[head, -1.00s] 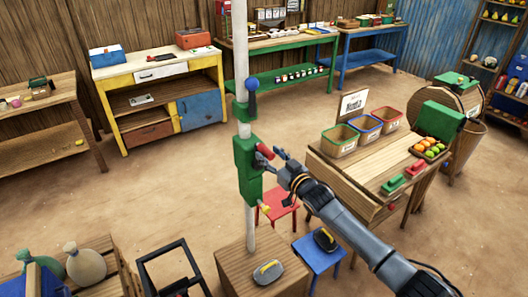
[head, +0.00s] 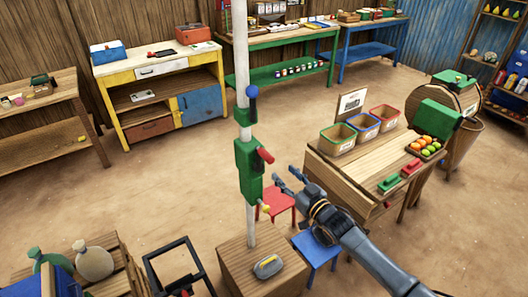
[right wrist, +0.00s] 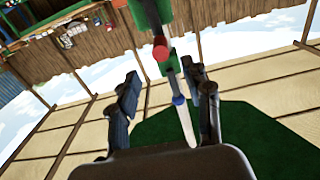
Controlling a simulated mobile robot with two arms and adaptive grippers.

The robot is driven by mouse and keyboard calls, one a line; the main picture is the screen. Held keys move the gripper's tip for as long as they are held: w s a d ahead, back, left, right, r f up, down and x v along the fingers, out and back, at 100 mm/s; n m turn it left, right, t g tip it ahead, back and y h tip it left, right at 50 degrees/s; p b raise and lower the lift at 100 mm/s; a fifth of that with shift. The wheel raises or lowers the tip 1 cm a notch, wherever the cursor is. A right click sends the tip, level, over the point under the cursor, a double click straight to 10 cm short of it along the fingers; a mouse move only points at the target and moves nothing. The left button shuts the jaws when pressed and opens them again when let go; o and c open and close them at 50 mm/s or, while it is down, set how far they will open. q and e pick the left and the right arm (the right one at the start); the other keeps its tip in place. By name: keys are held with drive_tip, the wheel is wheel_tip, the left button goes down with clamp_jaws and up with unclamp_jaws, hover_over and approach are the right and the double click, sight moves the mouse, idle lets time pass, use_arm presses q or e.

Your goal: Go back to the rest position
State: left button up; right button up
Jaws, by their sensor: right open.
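My right gripper (head: 284,182) is open and empty in the head view, just right of and below the green box (head: 247,168) on the white pole (head: 241,62). It is apart from the red-ended handle (head: 265,156) on that box. In the right wrist view the open fingers (right wrist: 166,98) show with nothing between them that they touch; the red handle end (right wrist: 161,50) and blue ball (right wrist: 179,100) lie beyond. A yellow-tipped lever (head: 264,208) sticks out low on the green box. My left gripper is not in view.
The pole stands by a wooden block (head: 232,268) with a grey and yellow object (head: 267,266) on it. A red stool (head: 277,204) and blue stool (head: 318,249) are close to my right arm. A wooden stall (head: 345,175) with three bins is at the right. Open floor lies behind.

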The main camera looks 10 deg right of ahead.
drive_tip(key=shift+s, duration=0.1)
idle(0.3)
drive_tip(key=s+d+f+m+g+h+b, duration=0.1)
drive_tip(key=s+d+f+g+h+b, duration=0.15)
drive_tip(key=s+f, duration=0.7)
drive_tip(key=s+d+f+g+h+b, duration=0.1)
drive_tip(key=s+f+g+b, duration=0.15)
drive_tip(key=f, duration=1.45)
drive_tip(key=s+d+f+m+g+h+b, duration=0.1)
drive_tip(key=s+f+g+b, duration=0.3)
drive_tip(key=f, duration=1)
drive_tip(key=s+f+g+h+b, duration=0.1)
drive_tip(key=s+f, duration=0.7)
drive_tip(key=s, duration=0.3)
drive_tip(key=s+f+g+h+b, duration=0.1)
drive_tip(key=s+f+g+b, duration=0.1)
drive_tip(key=s+f, duration=0.75)
drive_tip(key=s+a+f+g+b, duration=0.1)
drive_tip(key=s+f+g, duration=0.1)
drive_tip(key=s, duration=0.8)
drive_tip(key=s+a+f+g+b, duration=0.1)
drive_tip(key=s+f, duration=0.3)
drive_tip(key=s, duration=0.6)
drive_tip(key=shift+s+f+g, duration=0.2)
drive_tip(key=shift+f+g, duration=0.2)
drive_tip(key=shift+g, duration=0.1)
drive_tip(key=shift+c, duration=0.4)
